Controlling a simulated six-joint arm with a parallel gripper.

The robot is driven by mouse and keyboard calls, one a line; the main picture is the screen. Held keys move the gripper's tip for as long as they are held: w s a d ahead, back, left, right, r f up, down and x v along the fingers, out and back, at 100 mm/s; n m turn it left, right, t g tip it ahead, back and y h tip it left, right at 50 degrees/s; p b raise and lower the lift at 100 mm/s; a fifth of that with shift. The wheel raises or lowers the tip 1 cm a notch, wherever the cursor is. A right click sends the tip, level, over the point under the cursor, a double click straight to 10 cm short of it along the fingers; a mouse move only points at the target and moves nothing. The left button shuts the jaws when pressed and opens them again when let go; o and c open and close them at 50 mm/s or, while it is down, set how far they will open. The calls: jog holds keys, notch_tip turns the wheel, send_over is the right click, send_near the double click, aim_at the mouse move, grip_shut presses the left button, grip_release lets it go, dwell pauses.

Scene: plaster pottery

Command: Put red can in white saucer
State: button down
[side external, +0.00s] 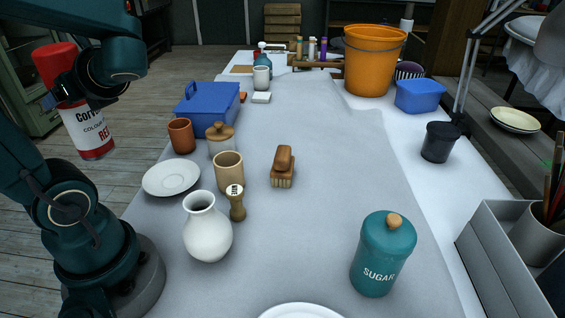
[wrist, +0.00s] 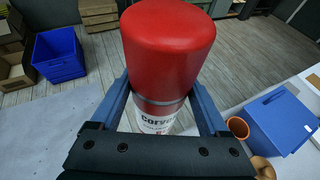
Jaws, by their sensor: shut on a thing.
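The red can (side external: 82,112) has a red cap and a white label, and is held upright with a slight tilt in the air at the left, beyond the table's left edge. My gripper (side external: 68,90) is shut on it around its upper body. In the wrist view the can (wrist: 168,45) stands between the two blue fingers of my gripper (wrist: 165,100). The white saucer (side external: 171,178) lies empty on the table's left side, lower than the can and to its right. The saucer does not show in the wrist view.
Near the saucer stand a terracotta cup (side external: 181,136), a lidded jar (side external: 220,140), a tan cup (side external: 229,171), a stamp (side external: 236,203) and a white vase (side external: 207,228). A blue box (side external: 208,104) is behind them. The middle of the table is mostly clear around a brush (side external: 283,168).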

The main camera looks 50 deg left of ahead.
jog(key=w+d+f, duration=0.2)
jog(key=w+f, duration=0.9)
jog(key=shift+d, duration=0.4)
jog(key=shift+f, duration=0.2)
grip_release()
jog(key=v, duration=1.2)
jog(key=shift+r, duration=0.25)
